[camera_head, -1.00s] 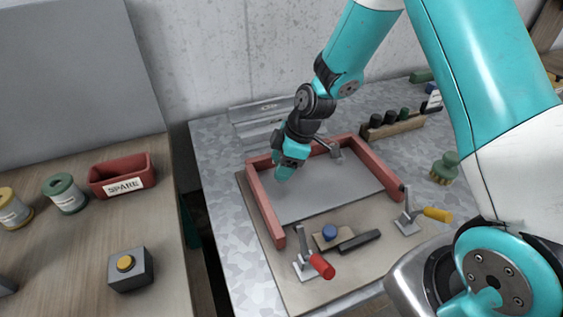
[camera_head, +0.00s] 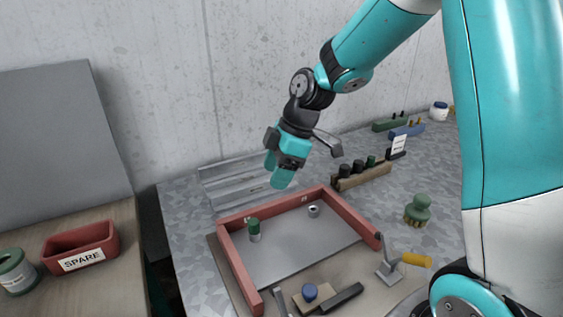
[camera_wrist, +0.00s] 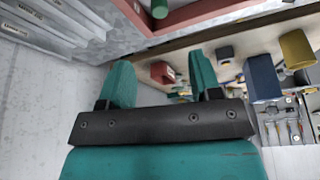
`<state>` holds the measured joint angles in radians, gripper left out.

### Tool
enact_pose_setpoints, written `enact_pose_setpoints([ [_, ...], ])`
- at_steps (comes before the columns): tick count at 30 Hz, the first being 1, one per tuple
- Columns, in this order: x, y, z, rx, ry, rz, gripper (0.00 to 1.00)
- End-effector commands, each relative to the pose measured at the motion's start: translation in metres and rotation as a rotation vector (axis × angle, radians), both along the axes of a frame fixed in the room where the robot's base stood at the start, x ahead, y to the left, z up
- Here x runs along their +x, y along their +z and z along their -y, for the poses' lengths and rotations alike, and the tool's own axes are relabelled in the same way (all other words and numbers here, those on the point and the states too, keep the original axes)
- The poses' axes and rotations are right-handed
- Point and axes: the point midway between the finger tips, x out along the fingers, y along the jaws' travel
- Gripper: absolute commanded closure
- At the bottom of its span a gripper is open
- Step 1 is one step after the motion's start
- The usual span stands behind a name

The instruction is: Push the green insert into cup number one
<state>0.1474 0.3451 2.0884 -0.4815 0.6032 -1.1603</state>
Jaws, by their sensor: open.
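The green insert (camera_head: 253,226) stands upright in a small pale cup at the back left of the red-framed tray (camera_head: 236,262). Its green top stands above the cup rim; how deep it sits is hidden. A second small grey cup (camera_head: 314,211) stands empty-looking at the back right of the tray. The small labels on the back wall are too small to read. My gripper (camera_head: 276,170) is open and empty, above and behind the tray's back wall, clear of the insert. Its two teal fingers show apart in the wrist view (camera_wrist: 162,78), where a green cylinder (camera_wrist: 159,9) appears at the top edge.
A toggle clamp with a yellow handle (camera_head: 415,260) stands at the tray's right. A blue-topped piece (camera_head: 309,292) and a black bar (camera_head: 343,297) lie in front. A wooden rack (camera_head: 364,177) and green brush (camera_head: 417,210) are to the right. The tray floor is mostly clear.

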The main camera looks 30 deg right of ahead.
Motion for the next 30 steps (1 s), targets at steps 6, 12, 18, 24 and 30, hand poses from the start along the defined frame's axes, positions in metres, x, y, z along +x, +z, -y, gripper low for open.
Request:
enact_pose_setpoints([
  [6,-0.002,0.023,0.009,0.000,0.000,0.001,0.42],
  [12,-0.003,0.026,0.011,0.000,0.000,-0.001,0.42],
  [18,-0.003,0.026,0.011,0.000,0.000,0.000,0.42],
  [24,-0.003,0.026,0.010,0.000,-0.001,-0.001,0.42],
  [30,-0.048,0.048,-0.032,0.010,-0.122,-0.073,0.42],
])
